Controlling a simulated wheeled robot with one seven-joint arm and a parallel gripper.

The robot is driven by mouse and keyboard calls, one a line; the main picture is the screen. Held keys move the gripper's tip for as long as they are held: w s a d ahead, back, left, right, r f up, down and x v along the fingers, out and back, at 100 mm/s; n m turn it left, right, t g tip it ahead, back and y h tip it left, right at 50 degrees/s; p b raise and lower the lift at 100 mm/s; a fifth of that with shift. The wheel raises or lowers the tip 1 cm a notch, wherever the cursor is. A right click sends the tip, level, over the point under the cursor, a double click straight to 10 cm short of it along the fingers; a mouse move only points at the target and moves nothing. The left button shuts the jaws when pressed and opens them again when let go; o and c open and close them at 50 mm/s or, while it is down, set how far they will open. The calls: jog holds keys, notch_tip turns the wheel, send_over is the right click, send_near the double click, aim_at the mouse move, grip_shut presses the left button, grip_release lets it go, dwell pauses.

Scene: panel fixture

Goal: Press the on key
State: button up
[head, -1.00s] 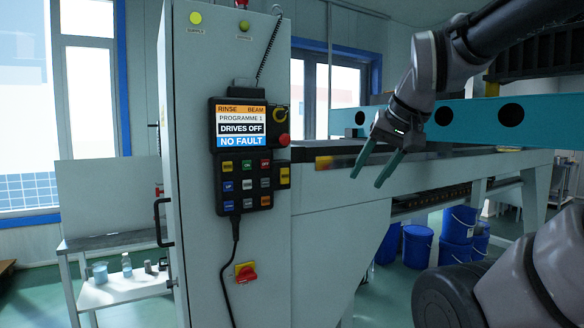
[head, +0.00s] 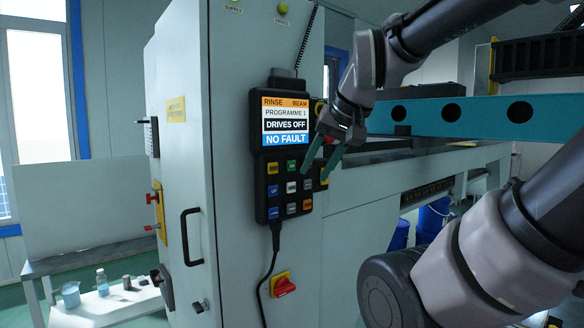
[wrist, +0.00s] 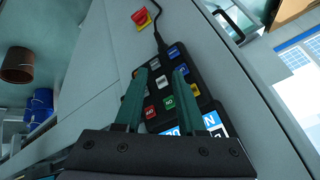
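The keypad of the black pendant (head: 262,208) hangs on the grey cabinet, below its lit screen (head: 285,124), which reads "DRIVES OFF" and "NO FAULT". A green key (head: 292,166) is in the middle of the top row, beside a yellow key (head: 272,168); its small label is not clearly legible. In the wrist view the green key (wrist: 169,103) shows between the fingers, beside a red key (wrist: 150,112). My gripper (head: 314,174) is open and empty, in front of the pad's right side. It hides the top-right key in the head view. I cannot tell contact.
A red rotary switch (head: 284,286) sits below the pendant. A black cable hangs from the pad. A door handle (head: 190,237) projects at left. A teal beam (head: 450,117) runs across the right, behind my arm. A small table with bottles (head: 100,280) stands at left.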

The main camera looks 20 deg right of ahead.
grip_shut()
dwell(1.5)
